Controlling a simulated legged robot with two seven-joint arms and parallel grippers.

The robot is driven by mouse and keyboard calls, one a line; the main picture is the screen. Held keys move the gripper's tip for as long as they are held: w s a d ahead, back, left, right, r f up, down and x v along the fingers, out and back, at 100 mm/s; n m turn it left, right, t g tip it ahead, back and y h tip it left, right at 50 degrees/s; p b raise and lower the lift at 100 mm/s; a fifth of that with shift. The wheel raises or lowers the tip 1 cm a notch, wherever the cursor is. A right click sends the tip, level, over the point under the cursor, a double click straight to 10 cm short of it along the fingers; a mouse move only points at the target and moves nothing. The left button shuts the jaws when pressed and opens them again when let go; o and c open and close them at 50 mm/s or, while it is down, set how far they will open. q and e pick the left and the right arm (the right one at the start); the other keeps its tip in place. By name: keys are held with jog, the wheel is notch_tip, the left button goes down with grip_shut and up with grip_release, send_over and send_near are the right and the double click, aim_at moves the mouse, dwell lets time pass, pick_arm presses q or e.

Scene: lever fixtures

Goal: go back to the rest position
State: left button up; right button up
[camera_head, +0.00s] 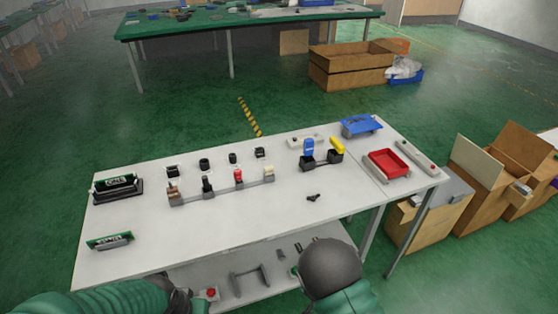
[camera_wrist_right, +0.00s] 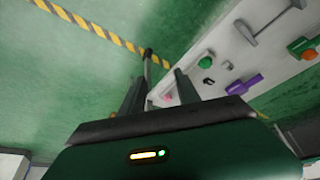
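A row of lever fixtures stands on the white table in the head view: a tan lever (camera_head: 173,190), a black lever (camera_head: 207,186), a red lever (camera_head: 238,177) and a pale lever (camera_head: 268,172). A blue lever (camera_head: 308,148) and a yellow lever (camera_head: 337,145) stand in black bases further right. My left arm lies low at the bottom left; only a dark end by its wrist shows, and its fingers cannot be made out. My right arm is at the bottom centre, below the table's front edge. In the wrist view my right gripper (camera_wrist_right: 166,77) has its fingers apart, with nothing between them.
The white table (camera_head: 250,225) has a clear front area. A lower shelf (camera_head: 225,283) holds a red button and small parts, close to both arms. A red tray (camera_head: 388,163) and a blue bin (camera_head: 361,126) sit at the right. Cardboard boxes (camera_head: 440,218) stand right of the table.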

jog(key=s+d+r+n+p, duration=0.1)
jog(key=s+r, duration=0.4)
jog(key=r, duration=0.5)
jog(key=s+d+r+n+g+y+p, duration=0.1)
jog(key=s+d+r+n+p, duration=0.1)
jog(key=r, duration=0.8)
jog(key=s+d+r+n+p, duration=0.1)
jog(key=s+d+r+p, duration=0.2)
jog(key=s+r, duration=0.6)
jog(key=shift+r+n+y+p, duration=0.3)
jog(key=shift+r+y+p, duration=0.1)
jog(key=shift+r+p, duration=0.25)
